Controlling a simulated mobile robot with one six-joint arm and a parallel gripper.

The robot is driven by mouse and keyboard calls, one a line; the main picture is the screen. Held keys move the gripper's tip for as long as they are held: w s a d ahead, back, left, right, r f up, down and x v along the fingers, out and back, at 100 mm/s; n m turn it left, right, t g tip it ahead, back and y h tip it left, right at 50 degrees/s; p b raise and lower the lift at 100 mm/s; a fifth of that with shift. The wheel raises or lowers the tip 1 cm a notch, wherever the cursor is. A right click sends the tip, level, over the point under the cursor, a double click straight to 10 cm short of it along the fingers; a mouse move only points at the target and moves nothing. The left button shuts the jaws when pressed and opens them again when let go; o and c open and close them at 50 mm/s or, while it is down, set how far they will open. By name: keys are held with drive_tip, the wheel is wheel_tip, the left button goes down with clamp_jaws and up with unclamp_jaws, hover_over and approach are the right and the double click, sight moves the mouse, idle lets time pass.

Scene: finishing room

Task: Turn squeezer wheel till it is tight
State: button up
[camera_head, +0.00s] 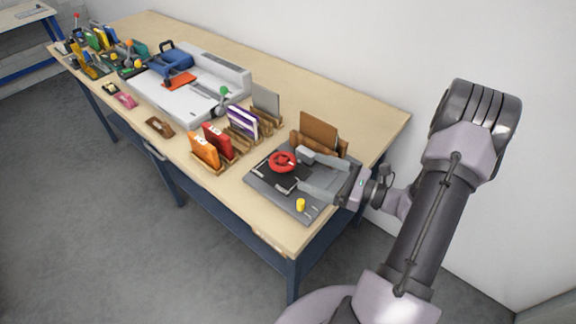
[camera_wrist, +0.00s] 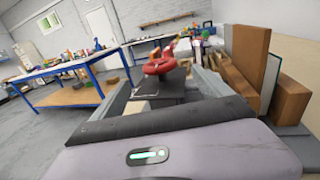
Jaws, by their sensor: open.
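The squeezer's red wheel (camera_head: 283,161) sits above a dark press plate on a grey base (camera_head: 322,205) near the right end of the bench. A yellow knob (camera_head: 300,204) stands on the base's front corner. My gripper (camera_head: 296,170) is open, reaching in from the right, with its fingers pointing at the wheel. In the wrist view the red wheel (camera_wrist: 160,66) shows ahead between the fingers. I cannot tell whether either finger touches the wheel. Part of the base is hidden behind my gripper.
A brown block in a wooden stand (camera_head: 319,132) is close behind the squeezer. Orange (camera_head: 205,150) and red (camera_head: 217,141) books stand in racks to its left. A white machine (camera_head: 185,98) is farther left on the bench (camera_head: 330,92). The wall is behind.

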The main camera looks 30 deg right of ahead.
sight(294, 166)
drive_tip(key=b+x, duration=0.1)
drive_tip(key=x, duration=0.7)
drive_tip(key=shift+w+a+r, duration=0.1)
drive_tip(key=shift+w+a, duration=0.05)
drive_tip(key=shift+a, duration=0.05)
drive_tip(key=c, duration=1.3)
drive_tip(key=shift+c, duration=0.3)
drive_tip(key=shift+a+m+t+h, duration=0.1)
drive_tip(key=shift+m+t+h, duration=0.35)
drive_tip(key=shift+h, duration=0.25)
drive_tip(key=o, duration=1.4)
drive_tip(key=shift+c, duration=0.2)
